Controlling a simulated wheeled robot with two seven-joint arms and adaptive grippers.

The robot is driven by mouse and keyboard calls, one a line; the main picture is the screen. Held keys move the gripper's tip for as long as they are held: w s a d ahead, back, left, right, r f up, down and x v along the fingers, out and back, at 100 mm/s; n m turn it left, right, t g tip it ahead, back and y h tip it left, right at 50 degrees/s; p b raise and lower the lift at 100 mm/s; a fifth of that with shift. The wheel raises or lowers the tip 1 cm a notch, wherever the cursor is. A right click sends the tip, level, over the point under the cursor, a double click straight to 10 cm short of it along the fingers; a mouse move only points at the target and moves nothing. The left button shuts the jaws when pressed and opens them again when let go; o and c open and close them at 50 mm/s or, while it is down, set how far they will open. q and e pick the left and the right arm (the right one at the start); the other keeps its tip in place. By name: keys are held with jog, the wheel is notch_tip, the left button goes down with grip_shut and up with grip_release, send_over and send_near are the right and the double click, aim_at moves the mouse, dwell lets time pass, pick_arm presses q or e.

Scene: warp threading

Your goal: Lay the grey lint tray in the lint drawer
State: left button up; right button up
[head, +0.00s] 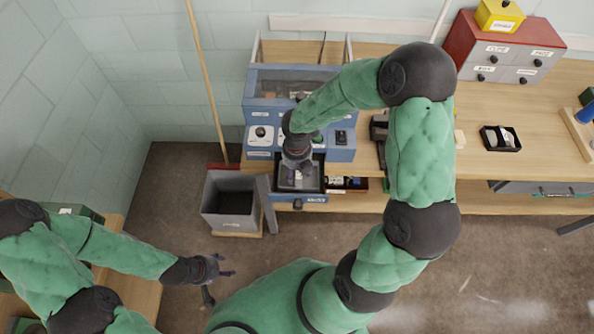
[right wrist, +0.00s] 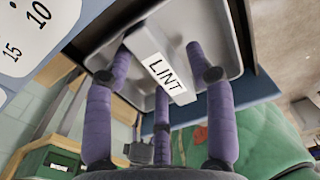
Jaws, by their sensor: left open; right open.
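The lint drawer (head: 318,199) is pulled out at the front of the blue machine. The grey lint tray (head: 288,185) lies within the drawer's outline, partly hidden under my right gripper (head: 299,168). In the right wrist view the tray (right wrist: 208,60) shows its pale rim and a white bar marked LINT. My open right gripper (right wrist: 160,70) has its purple fingers around this bar, down inside the tray; I cannot tell whether they touch it. My left gripper (head: 216,276) is open and empty, low at the left and away from the drawer.
A grey bin (head: 229,205) stands on the floor left of the drawer. A broom (head: 207,90) leans on the wall. The wooden bench (head: 470,140) carries a small black tray (head: 500,138) and a red-framed drawer cabinet (head: 508,50). The floor at right is clear.

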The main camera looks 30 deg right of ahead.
aim_at(297, 172)
notch_tip(297, 172, up, 11)
jog(key=p, duration=0.3)
jog(key=shift+r, duration=0.15)
